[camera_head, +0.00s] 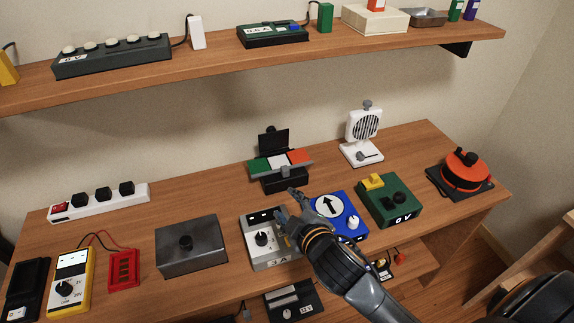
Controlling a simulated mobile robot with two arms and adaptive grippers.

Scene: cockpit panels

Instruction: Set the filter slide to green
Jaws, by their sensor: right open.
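The filter slide (281,163) stands at the back middle of the desk. It is a bar with green, white and red sections, green at the left, white in the middle and red at the right. The bar sits across a dark box with an upright dark plate behind it. My right gripper (284,213) is open, in front of and below the slide, over the grey meter box (262,255) and beside the blue box with an arrow (339,212). It appears empty and apart from the slide. My left gripper is not in view.
A white fan-like device (363,128) stands right of the slide. A green box (390,201) and a red-orange round device (463,171) are further right. A dark metal box (191,246) is at the left. The desk left of the slide is clear. A shelf (300,51) runs above.

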